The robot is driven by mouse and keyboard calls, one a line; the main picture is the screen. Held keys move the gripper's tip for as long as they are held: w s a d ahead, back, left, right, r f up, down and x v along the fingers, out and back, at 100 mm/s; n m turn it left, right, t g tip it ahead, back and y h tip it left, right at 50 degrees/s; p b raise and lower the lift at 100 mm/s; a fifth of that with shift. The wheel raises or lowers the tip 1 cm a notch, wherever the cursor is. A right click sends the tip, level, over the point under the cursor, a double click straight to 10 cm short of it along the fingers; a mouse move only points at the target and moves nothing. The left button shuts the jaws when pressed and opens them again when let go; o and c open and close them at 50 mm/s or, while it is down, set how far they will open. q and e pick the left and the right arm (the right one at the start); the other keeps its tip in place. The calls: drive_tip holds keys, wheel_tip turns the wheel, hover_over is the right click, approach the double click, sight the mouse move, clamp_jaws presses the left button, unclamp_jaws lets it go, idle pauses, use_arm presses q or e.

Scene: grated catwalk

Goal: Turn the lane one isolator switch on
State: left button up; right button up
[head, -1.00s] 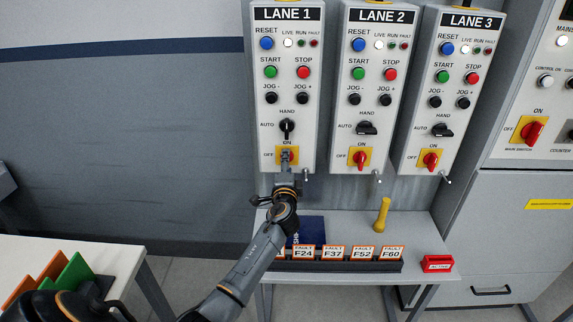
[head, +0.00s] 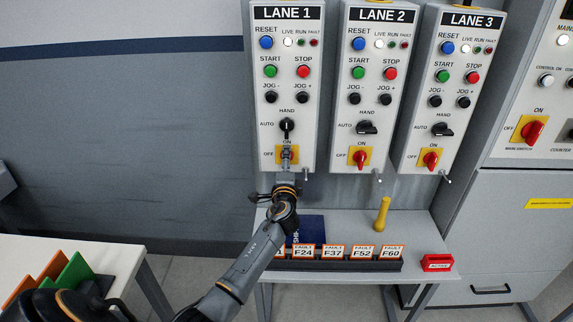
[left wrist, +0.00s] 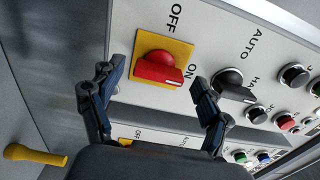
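The lane one isolator switch is a red knob on a yellow plate (head: 267,155), low on the LANE 1 box (head: 261,105). In the head view my left gripper (head: 288,152) hides most of it. In the left wrist view the red knob (left wrist: 158,68) shows plainly, its marked end pointing at the ON label, with OFF to its side. My left gripper's fingers (left wrist: 157,85) are spread wide, with the knob ahead in the gap and nothing held. Neither finger visibly touches the knob. My right gripper is not in view.
LANE 2 (head: 346,110) and LANE 3 (head: 410,110) boxes stand to the right. Below, a bench holds a rack of fault cards (head: 333,265), a yellow-handled object (head: 382,214) and a red block (head: 437,263). A black mode selector (left wrist: 232,85) sits close to one finger.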

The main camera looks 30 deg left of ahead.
use_arm(q)
drive_tip(key=v, duration=1.2)
drive_tip(key=shift+s+f, duration=0.15)
drive_tip(key=s+d+f+n+g+h, duration=0.2)
drive_tip(key=s+f+n+g, duration=0.15)
drive_tip(key=s+f, duration=0.35)
drive_tip(key=s+d+f+n+g+h, duration=0.25)
drive_tip(key=s+f+n, duration=0.2)
drive_tip(key=s, duration=0.45)
drive_tip(key=s+d+f+n+g+h, duration=0.1)
drive_tip(key=s+d+f+g+h, duration=0.15)
drive_tip(key=s+d, duration=0.4)
drive_tip(key=s+d+f+n+g+h, duration=0.1)
drive_tip(key=s+d+g+h, duration=0.25)
drive_tip(key=s, duration=0.55)
wheel_tip(320, 180, down, 24)
drive_tip(key=s+a+f+g, duration=0.2)
drive_tip(key=s+f, duration=1.6)
drive_tip(key=shift+s+f+m+y, duration=0.2)
drive_tip(key=shift+m+y, duration=0.1)
drive_tip(key=shift+y, duration=0.15)
